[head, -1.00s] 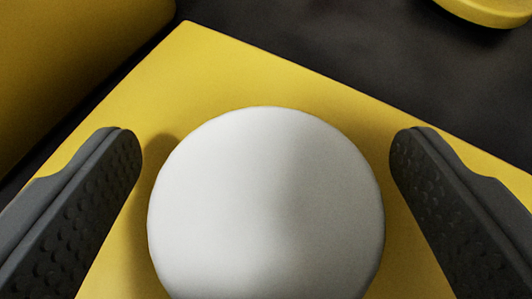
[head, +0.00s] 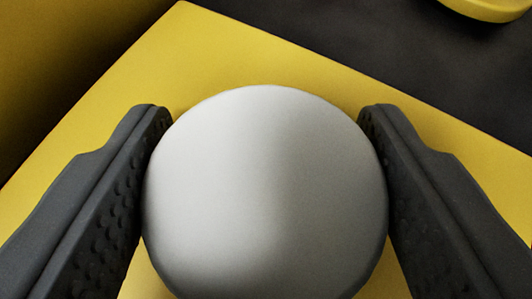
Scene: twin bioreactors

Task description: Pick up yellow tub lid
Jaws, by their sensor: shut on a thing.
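A flat yellow surface with a corner at the top, which looks like the yellow tub lid (head: 205,55), fills the middle of the head view. A round white knob (head: 265,190) stands on it, large and close to the camera. My gripper (head: 265,130) has one dark, studded finger on each side of the knob. Both fingers touch its sides, so the gripper is shut on the knob. The lower part of the knob and the near part of the lid run out of the frame.
A yellow block-like shape (head: 70,50) stands close at the upper left, beside the lid's edge. A rounded yellow object (head: 490,8) shows partly at the top right. The dark floor or surface (head: 340,45) between them is clear.

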